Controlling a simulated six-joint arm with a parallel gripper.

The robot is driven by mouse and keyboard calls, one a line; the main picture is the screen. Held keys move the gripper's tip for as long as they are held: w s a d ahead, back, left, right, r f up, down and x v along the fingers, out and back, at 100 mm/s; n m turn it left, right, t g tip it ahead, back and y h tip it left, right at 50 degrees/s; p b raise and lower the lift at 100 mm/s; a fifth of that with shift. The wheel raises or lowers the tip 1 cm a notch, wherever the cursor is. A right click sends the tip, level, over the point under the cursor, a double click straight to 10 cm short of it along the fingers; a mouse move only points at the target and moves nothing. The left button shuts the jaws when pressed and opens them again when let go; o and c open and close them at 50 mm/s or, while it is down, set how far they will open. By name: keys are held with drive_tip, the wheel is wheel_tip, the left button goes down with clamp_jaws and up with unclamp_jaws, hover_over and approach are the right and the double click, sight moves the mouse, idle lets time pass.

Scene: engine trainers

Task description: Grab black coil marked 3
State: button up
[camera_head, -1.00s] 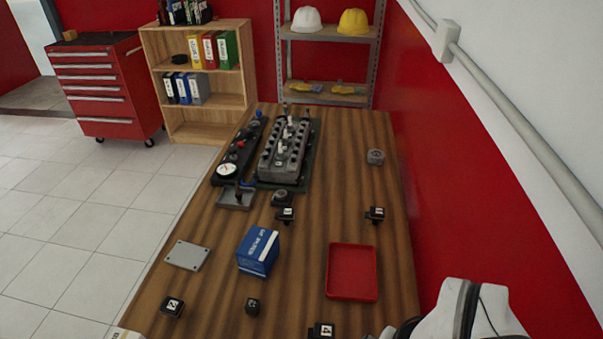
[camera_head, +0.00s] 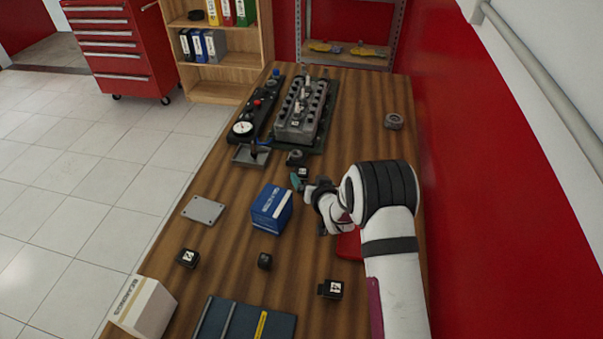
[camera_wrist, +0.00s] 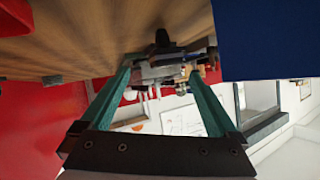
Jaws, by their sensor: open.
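A black coil (camera_head: 303,172) with a white label stands on the table just in front of the engine block; its number is too small to read. My gripper (camera_head: 306,184) is close to it, on its near side, with teal fingers. In the wrist view, which appears upside down, my gripper (camera_wrist: 161,75) is open and empty, and a dark part (camera_wrist: 163,42) shows ahead between the fingers. Other black coils stand nearer the front: one at left (camera_head: 187,258), one in the middle (camera_head: 265,261), and one marked 4 (camera_head: 332,289). I cannot make out a clear 3.
A blue box (camera_head: 271,209) stands just left of my gripper; it is also close by in the wrist view (camera_wrist: 265,40). My arm mostly covers a red tray (camera_head: 348,246). The engine block (camera_head: 301,115) lies behind. A metal plate (camera_head: 203,210) lies at left.

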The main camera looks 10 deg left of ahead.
sight(303, 175)
drive_tip(key=x, duration=0.6)
drive_tip(key=shift+w+a+f, duration=0.15)
drive_tip(key=shift+a+f, duration=0.1)
drive_tip(key=shift+a, duration=0.25)
clamp_jaws()
